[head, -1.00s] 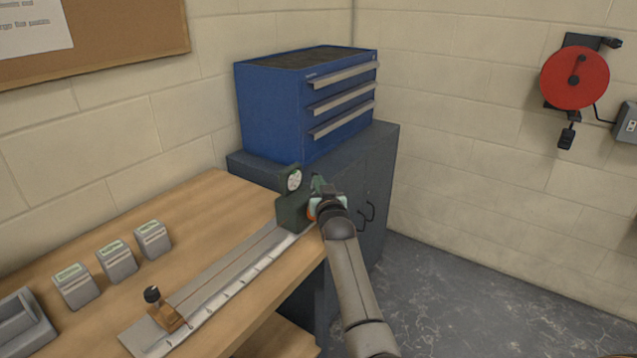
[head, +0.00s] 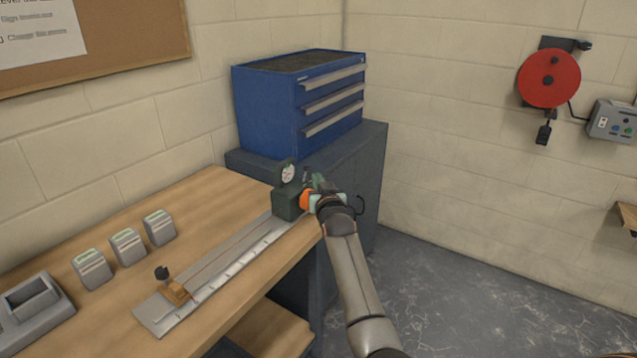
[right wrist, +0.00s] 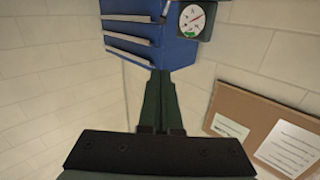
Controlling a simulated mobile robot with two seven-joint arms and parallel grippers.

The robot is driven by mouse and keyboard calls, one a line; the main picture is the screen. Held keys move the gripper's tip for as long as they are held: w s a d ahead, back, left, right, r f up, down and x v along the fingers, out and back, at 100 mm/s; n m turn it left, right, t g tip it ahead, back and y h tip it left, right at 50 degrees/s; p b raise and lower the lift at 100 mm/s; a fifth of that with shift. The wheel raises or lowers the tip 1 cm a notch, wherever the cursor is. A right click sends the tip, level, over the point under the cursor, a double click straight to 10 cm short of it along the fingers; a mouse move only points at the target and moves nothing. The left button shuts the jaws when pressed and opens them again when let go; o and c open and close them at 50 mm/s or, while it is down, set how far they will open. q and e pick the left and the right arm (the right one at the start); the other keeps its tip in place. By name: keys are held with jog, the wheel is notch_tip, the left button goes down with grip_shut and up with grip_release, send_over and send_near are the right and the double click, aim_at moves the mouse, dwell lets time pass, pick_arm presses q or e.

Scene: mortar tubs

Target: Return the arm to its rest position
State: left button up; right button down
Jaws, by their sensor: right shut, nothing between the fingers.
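My right gripper (head: 318,183) is at the far right end of the bench, beside a dark green gauge block with a round white dial (head: 287,174). The wrist hides part of the gripper in the head view. In the right wrist view the two green fingers (right wrist: 160,80) are together with nothing between them. The dial (right wrist: 192,20) shows at the top of that view, just right of the fingertips. Whether the gripper touches the block I cannot tell. My left gripper is not in view.
A long metal rail (head: 222,268) with a small wooden slider (head: 174,291) lies along the wooden bench (head: 120,210). Several grey blocks (head: 128,247) and a grey holder (head: 32,310) stand left. A blue drawer chest (head: 265,110) sits on a dark cabinet behind. Floor at right is clear.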

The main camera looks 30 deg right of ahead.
jog(key=shift+w, duration=0.1)
dwell(0.4)
jog(key=s+a+f+n+g+y, duration=0.1)
jog(key=s+a+f+n+y, duration=0.1)
jog(key=s+a+f, duration=0.5)
jog(key=s+a+f+n+g+y, duration=0.25)
jog(key=s+f, duration=0.65)
jog(key=f, duration=0.5)
jog(key=s+a+f+g+y, duration=0.1)
jog(key=s+a+f, duration=0.2)
jog(key=s+a, duration=0.2)
jog(key=s+a+f+n+g+y, duration=0.1)
jog(key=s+a, duration=0.4)
jog(key=s, duration=0.6)
jog(key=s+a+f+n+g+y, duration=0.1)
jog(key=s+a+f+y, duration=0.1)
jog(key=s+a+f, duration=0.3)
jog(key=s+a, duration=0.1)
jog(key=s, duration=0.3)
jog(key=shift+f+g, duration=0.2)
jog(key=shift+g, duration=0.15)
jog(key=shift+w+y, duration=0.1)
jog(key=shift+y, duration=0.15)
